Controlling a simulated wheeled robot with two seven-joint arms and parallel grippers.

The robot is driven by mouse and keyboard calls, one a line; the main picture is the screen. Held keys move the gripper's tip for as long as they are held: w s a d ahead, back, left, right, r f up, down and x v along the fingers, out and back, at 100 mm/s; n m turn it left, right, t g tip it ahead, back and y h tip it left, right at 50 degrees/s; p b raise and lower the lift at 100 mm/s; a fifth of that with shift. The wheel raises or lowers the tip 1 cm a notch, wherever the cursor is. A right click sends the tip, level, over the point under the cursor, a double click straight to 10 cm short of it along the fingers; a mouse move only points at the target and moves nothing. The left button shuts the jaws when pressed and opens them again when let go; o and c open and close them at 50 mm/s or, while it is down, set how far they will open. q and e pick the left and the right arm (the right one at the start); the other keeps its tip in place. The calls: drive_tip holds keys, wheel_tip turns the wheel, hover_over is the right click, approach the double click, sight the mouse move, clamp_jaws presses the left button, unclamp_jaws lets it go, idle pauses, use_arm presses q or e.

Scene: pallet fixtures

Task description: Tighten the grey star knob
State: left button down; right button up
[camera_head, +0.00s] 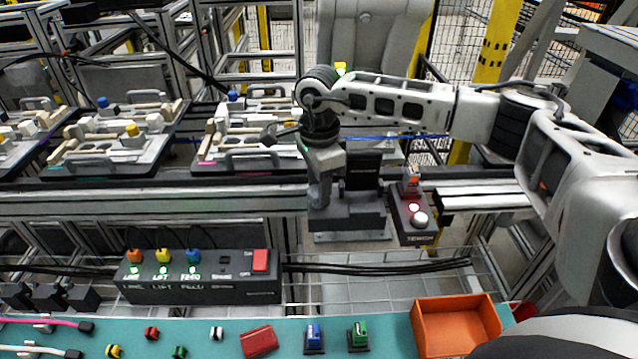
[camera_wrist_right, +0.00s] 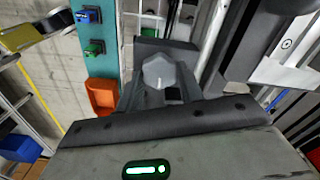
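The grey star knob (camera_wrist_right: 158,72) shows in the right wrist view, in front of a dark block (camera_wrist_right: 165,46). My right gripper (camera_wrist_right: 160,92) is right at the knob, with dark finger parts on both sides of its lower portion. I cannot tell whether the fingers press on it. In the head view my right gripper (camera_head: 318,205) points down beside the dark fixture (camera_head: 361,178) on the rail, and the knob is hidden there. My left gripper is in neither view.
A small dark box with a white button (camera_head: 419,219) stands close to the right of the fixture. A switch box (camera_head: 200,286) sits in front. An orange bin (camera_head: 455,325) stands on the teal bench (camera_head: 400,345). Pallets with handles (camera_head: 110,145) line the conveyor at left.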

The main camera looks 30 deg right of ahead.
drive_tip(key=o, duration=0.4)
drive_tip(key=shift+r, duration=0.1)
drive_tip(key=shift+r, duration=0.1)
wheel_tip(320, 180, up, 16)
drive_tip(key=shift+f+b, duration=0.15)
drive_tip(key=shift+b, duration=0.75)
